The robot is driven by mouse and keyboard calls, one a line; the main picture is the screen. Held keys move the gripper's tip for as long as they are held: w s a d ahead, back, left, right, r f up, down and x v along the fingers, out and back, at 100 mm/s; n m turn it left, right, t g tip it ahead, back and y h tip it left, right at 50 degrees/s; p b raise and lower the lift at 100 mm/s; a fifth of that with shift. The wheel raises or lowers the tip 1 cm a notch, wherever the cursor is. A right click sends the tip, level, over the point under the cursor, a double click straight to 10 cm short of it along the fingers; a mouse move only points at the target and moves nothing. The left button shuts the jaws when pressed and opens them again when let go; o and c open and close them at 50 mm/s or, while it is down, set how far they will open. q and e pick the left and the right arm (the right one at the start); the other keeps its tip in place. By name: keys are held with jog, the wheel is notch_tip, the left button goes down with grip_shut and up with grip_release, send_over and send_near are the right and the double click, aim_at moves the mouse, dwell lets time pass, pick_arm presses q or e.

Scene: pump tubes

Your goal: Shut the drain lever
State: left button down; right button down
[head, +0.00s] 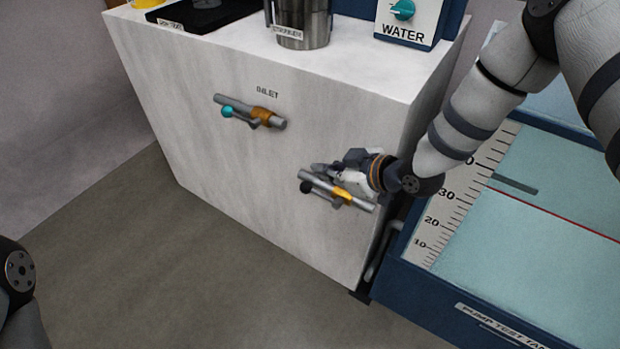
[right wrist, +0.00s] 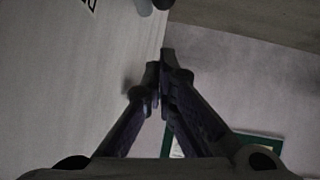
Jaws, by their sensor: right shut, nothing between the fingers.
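The lower valve (head: 341,193) is on the front of the white cabinet. It has a grey pipe, an orange body and a lever with a dark ball knob (head: 306,187). The lever lies roughly along the pipe, its knob towards the left end. No label shows by this valve, and the gripper covers part of the area above it. My right gripper (head: 328,170) is just above and behind the pipe, close to it; I cannot tell if they touch. In the right wrist view its fingers (right wrist: 161,78) are together and empty. My left gripper is out of view.
The inlet valve (head: 255,115), with a teal knob, is higher and to the left on the cabinet (head: 230,170). A blue-framed test tank (head: 470,310) stands close on the right. A steel strainer cup (head: 303,20) and water switch box (head: 408,22) stand on top. The floor in front is clear.

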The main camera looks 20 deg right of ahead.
aim_at(320, 194)
jog(key=w+f, duration=0.1)
jog(key=f, duration=0.1)
jog(key=w+a+f+b, duration=0.1)
jog(key=w+f, duration=0.2)
jog(key=f, duration=0.1)
jog(key=shift+w+a+f+b, duration=0.2)
jog(key=shift+a+b, duration=0.1)
jog(key=shift+b, duration=0.05)
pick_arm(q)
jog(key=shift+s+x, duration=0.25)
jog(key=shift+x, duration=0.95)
